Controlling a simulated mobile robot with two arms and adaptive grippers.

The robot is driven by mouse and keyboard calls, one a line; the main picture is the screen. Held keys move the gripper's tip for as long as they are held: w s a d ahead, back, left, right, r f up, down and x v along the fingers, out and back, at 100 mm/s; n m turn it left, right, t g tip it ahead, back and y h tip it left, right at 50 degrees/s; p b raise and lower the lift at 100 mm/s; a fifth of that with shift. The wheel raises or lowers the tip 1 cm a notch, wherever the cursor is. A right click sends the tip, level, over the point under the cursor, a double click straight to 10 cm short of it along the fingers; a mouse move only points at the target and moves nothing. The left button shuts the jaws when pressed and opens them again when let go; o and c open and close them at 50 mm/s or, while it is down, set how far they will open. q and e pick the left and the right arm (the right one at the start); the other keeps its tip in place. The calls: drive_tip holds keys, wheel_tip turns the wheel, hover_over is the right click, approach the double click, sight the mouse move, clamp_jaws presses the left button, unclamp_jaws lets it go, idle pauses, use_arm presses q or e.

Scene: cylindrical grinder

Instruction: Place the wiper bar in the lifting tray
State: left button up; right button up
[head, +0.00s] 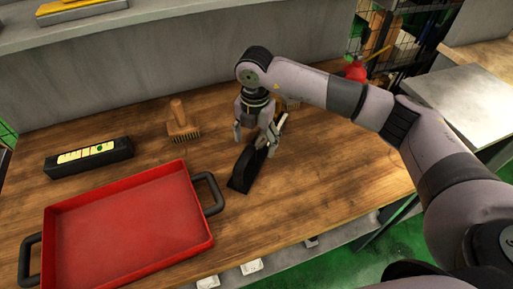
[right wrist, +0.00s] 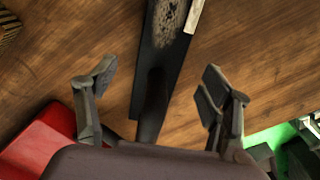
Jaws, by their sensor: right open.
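The wiper bar appears to be the long dark bar (head: 240,183) on the wooden bench, right of the tray. In the right wrist view the dark bar (right wrist: 150,80) runs lengthwise between the fingers, with a worn patch and a pale strip at its upper end. My right gripper (head: 254,140) points down over the bar and partly hides it. In the right wrist view my gripper (right wrist: 160,80) is open, one finger on each side of the bar with gaps visible. The lifting tray (head: 130,225) is red, shallow and empty, with black side handles. My left gripper is out of view.
A black block with a yellow label (head: 88,158) lies behind the tray. A wooden-handled brush (head: 181,120) stands on the bench (head: 330,165) behind the tray's right corner. Another small brown item (head: 292,104) is behind my gripper. The bench right of the bar is clear.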

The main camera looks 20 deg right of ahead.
wheel_tip(320, 180, down, 4)
drive_tip(key=shift+s+f+p, duration=0.1)
drive_tip(key=shift+p, duration=0.35)
drive_tip(key=shift+c, duration=0.3)
clamp_jaws()
idle(0.4)
